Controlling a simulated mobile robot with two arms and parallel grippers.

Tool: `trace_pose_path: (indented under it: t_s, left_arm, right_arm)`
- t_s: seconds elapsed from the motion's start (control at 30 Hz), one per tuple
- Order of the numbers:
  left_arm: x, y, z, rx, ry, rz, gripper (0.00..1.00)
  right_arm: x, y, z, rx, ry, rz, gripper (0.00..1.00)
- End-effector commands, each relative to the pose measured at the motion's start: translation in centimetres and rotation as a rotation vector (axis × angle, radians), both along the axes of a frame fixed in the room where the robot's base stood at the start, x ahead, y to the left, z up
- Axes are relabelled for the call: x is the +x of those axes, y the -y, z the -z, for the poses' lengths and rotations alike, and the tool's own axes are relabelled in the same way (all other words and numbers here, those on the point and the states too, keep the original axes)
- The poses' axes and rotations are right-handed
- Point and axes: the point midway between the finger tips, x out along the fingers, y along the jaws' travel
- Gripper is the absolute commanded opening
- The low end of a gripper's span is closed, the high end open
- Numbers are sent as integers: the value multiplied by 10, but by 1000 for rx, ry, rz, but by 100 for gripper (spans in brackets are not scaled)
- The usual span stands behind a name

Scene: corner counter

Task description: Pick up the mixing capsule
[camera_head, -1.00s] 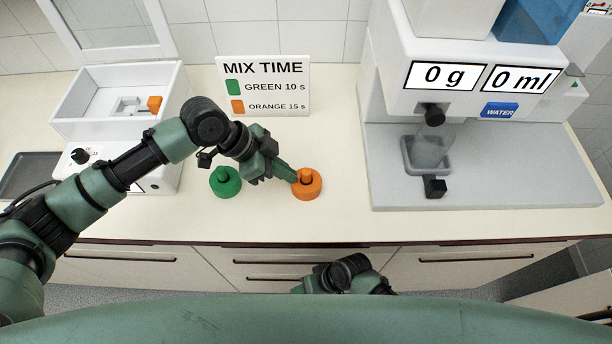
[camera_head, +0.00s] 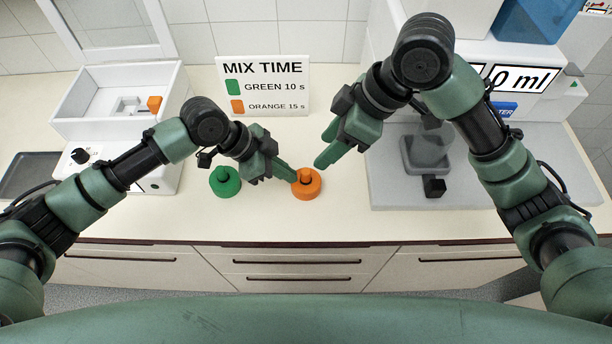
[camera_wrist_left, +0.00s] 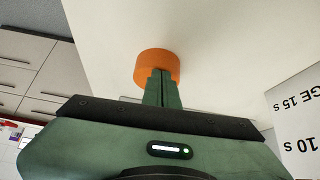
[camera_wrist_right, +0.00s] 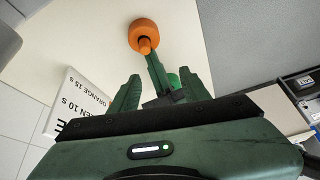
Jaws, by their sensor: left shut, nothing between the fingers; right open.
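An orange capsule (camera_head: 306,190), round with a knob on top, stands on the counter. A similar green capsule (camera_head: 225,183) stands to its left. My left gripper (camera_head: 291,174) is shut and empty, its fingertips at the orange capsule's knob. In the left wrist view its fingers overlap the orange capsule (camera_wrist_left: 156,66); I cannot tell whether they touch it. My right gripper (camera_head: 322,150) is open and empty, above and just right of the orange capsule. In the right wrist view the orange capsule (camera_wrist_right: 141,34) lies beyond its fingers, and the green capsule (camera_wrist_right: 173,80) is partly hidden.
A white open-lid mixer (camera_head: 70,128) with a small orange piece (camera_head: 154,104) inside stands at left. A MIX TIME sign (camera_head: 290,75) stands behind the capsules.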

Motion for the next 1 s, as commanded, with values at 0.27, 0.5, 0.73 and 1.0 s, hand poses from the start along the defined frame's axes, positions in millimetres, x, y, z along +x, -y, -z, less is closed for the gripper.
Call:
trace_pose_path:
  t_s: [0.27,0.5,0.73,1.0]
  left_arm:
    - [-4,-2,7,11,-13,2,0]
    - [-4,-2,7,11,-14,3,0]
    - [-4,-2,7,12,-13,2,0]
    - [-4,-2,7,12,-14,3,0]
  right_arm:
    - [24,2,41,-65,25,11,47]
    - [28,-12,75,-63,27,13,47]
    - [28,-18,87,-63,27,13,47]
    - [30,-34,122,-62,25,13,47]
